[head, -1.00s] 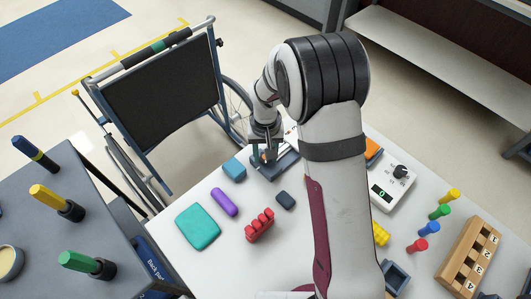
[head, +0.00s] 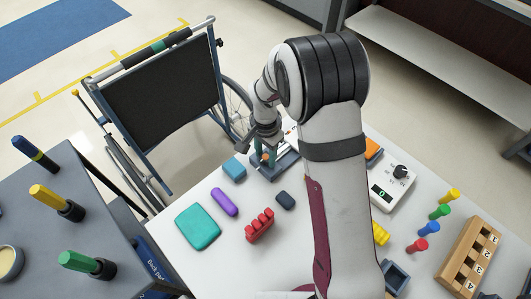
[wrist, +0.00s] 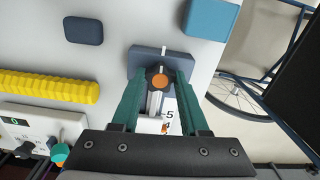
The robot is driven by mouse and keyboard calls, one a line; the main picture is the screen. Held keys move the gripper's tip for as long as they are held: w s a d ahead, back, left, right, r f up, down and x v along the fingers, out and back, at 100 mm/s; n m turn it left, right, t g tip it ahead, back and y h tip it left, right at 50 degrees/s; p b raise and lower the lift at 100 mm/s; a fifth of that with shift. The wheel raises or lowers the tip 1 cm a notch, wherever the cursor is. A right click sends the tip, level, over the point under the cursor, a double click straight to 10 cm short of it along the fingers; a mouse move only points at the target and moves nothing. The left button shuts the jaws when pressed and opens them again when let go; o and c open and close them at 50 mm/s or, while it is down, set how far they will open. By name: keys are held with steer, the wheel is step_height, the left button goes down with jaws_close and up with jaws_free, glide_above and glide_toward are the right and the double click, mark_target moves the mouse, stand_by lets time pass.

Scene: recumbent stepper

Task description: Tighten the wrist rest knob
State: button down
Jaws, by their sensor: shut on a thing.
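The wrist rest knob, dark with an orange cap (wrist: 159,82), sits on a dark blue-grey block (wrist: 148,56) in the wrist view. My gripper (wrist: 159,86) has teal fingers, one on each side of the knob, and is shut on it. In the head view my gripper (head: 264,152) points down at the dark device (head: 286,166) at the table's far edge. A spot of orange shows between the fingers there. A metal rod and a white scale with numbers (wrist: 169,118) show beside and under the fingers in the wrist view.
A blue block (head: 234,167), a purple roll (head: 224,201), a dark small block (head: 285,200) and a red grip (head: 260,225) lie near the device. A white meter box (head: 388,188) stands to the right. A wheelchair (head: 160,85) stands beyond the table.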

mark_target(266, 157)
steer(key=shift+m, duration=0.4)
steer(key=shift+c, duration=2.1)
jaws_free()
step_height(266, 157, up, 16)
steer(key=shift+f, duration=0.1)
